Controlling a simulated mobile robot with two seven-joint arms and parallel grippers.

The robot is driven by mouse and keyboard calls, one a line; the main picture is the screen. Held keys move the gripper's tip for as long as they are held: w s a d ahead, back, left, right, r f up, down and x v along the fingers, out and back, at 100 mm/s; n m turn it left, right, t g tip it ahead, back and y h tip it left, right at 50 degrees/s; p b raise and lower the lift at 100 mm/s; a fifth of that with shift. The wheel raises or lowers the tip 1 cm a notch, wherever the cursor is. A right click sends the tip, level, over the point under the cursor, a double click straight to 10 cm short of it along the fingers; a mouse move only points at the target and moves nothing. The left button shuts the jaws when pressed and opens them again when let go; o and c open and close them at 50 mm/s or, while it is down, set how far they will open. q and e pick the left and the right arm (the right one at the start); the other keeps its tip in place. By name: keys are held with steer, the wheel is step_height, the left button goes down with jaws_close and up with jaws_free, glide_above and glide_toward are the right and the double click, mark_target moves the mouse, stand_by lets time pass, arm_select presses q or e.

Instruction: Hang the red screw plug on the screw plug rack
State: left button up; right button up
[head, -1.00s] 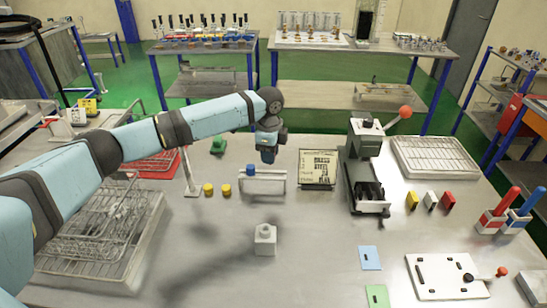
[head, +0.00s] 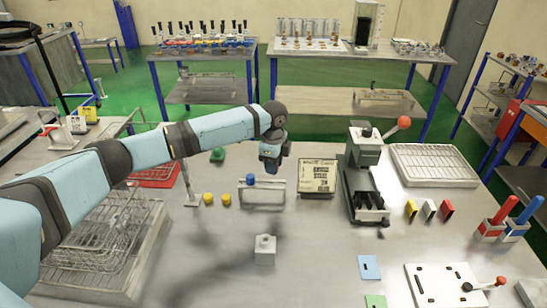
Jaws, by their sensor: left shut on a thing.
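The screw plug rack looks to be the small white frame (head: 277,196) on the metal table. A blue plug (head: 250,179) sits at the left of its top bar. My left gripper (head: 269,166) points down just above and behind the rack's top bar, right of the blue plug. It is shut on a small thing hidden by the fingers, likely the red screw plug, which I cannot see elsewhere. Two yellow plugs (head: 226,199) and a green plug (head: 217,154) stand left of the rack. My right gripper is not in view.
A box with a printed label (head: 317,177) stands close right of the rack, then a grey press (head: 364,175) with a red-knobbed lever. A white block (head: 265,250) stands in front. Wire baskets (head: 105,240) fill the left. The table between rack and block is clear.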

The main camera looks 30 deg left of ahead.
arm_select(q)
step_height(320, 180, down, 3)
steer(key=shift+w, duration=0.1)
steer(key=shift+f, duration=1.05)
steer(key=shift+r+p, duration=0.1)
steer(key=shift+p, duration=0.65)
stand_by(0.8)
steer(key=shift+f, duration=0.35)
stand_by(0.4)
steer(key=o, duration=1.4)
steer(key=shift+o, duration=0.2)
steer(key=shift+r, duration=0.15)
